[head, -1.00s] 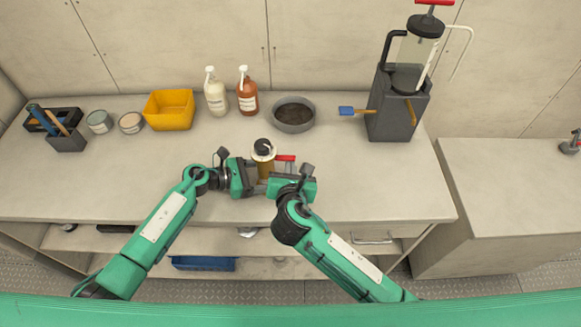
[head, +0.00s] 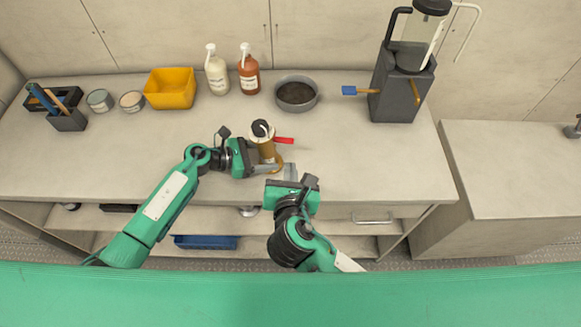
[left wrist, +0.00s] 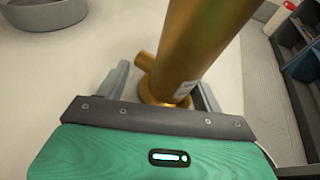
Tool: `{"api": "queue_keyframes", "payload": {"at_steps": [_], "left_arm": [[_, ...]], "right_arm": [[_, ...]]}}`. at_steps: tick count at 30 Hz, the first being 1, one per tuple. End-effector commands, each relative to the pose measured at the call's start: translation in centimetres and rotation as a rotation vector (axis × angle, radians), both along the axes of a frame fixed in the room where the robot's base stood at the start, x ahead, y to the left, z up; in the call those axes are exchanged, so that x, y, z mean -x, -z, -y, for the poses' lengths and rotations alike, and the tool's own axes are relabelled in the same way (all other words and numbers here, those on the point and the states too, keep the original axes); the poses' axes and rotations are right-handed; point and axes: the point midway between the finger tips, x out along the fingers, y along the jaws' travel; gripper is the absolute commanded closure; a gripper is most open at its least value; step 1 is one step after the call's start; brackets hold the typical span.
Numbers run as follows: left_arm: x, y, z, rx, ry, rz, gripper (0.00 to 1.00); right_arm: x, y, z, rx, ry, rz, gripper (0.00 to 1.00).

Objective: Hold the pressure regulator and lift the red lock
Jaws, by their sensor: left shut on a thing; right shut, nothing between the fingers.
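The pressure regulator (head: 267,152) is a brass cylinder with a pale collar and a black top, on the counter near its front edge. The red lock (head: 284,140) is a small bar sticking out to the right of its upper part. My left gripper (head: 268,166) is shut on the regulator from the left, low on the body. The left wrist view shows the brass body (left wrist: 198,45) between its fingers; the lock is out of that view. My right gripper (head: 291,172) is shut and empty, in front and to the right of the regulator, apart from the lock.
A grey round pan (head: 309,104), two pump bottles (head: 217,75) and a yellow bin (head: 170,90) stand behind. A dark grey apparatus (head: 402,93) with a blue-ended handle stands at the back right. The counter (head: 385,165) is clear right of the regulator.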

Motion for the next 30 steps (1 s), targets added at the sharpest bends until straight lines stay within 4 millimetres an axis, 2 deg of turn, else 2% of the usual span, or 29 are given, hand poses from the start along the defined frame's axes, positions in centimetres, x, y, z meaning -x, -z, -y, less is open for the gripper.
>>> {"api": "queue_keyframes", "payload": {"at_steps": [4, 5, 8, 16, 20, 23, 30], "left_arm": [[-0.1, -0.2, 0.0, 0.003, 0.0, 0.002, 0.64], [-0.1, -0.2, 0.0, 0.003, 0.0, 0.002, 0.27], [-0.1, -0.2, 0.0, 0.003, 0.0, 0.002, 0.07], [0.0, -0.2, 0.0, 0.002, 0.0, 0.002, 0.07], [0.2, -0.3, -0.7, 0.001, -0.001, 0.001, 0.07], [0.6, -0.7, -2.1, -0.001, 0.0, 0.002, 0.07], [2.0, -2.2, -6.7, -0.002, 0.0, 0.002, 0.07]], "right_arm": [[0.0, 0.0, 0.0, 0.0, 0.0, 0.0, 1.0], [0.0, 0.0, 0.0, 0.0, 0.0, 0.0, 1.0], [0.0, 0.0, 0.0, 0.0, 0.0, 0.0, 1.0], [0.0, 0.0, 0.0, 0.0, 0.0, -0.001, 1.0], [0.0, 0.0, 0.0, 0.0, 0.0, -0.001, 1.0], [0.0, 0.0, 0.0, 0.0, 0.0, -0.001, 1.0], [0.0, 0.0, 0.0, 0.0, 0.0, -0.001, 1.0]]}}
